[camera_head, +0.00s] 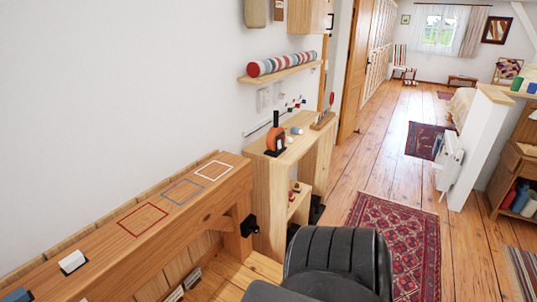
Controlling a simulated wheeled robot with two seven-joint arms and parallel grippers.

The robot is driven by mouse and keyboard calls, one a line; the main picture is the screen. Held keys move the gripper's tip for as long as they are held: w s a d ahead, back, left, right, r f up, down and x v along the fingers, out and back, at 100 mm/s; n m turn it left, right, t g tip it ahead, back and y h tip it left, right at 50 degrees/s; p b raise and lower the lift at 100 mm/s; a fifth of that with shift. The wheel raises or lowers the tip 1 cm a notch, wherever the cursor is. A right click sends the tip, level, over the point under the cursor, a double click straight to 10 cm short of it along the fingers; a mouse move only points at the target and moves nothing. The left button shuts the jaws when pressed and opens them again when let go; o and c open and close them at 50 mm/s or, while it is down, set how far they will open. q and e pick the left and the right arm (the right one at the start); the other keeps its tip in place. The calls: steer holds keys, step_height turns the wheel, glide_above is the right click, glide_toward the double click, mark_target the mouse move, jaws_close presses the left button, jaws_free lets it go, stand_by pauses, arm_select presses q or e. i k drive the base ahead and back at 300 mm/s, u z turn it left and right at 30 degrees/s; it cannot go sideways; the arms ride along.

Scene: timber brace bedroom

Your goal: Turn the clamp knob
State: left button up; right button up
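A black knob (249,225) sticks out at the right end of the timber bench (150,235), beside its upright post, and looks like the clamp knob. Its exact shape and turn angle are too small to tell. The bench top bears red, blue and white outlined rectangles and a white block (73,261). Neither of my grippers is in view, so nothing shows touching the knob.
A pale wooden cabinet (297,155) behind the knob holds an orange and black object (275,138). A wall shelf (281,72) carries a striped roll (283,64). A dark ribbed form hides the floor at bottom middle. Open floor lies beyond, with a red rug (395,225).

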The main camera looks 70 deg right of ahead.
mark_target(256, 229)
steer(key=z, duration=2)
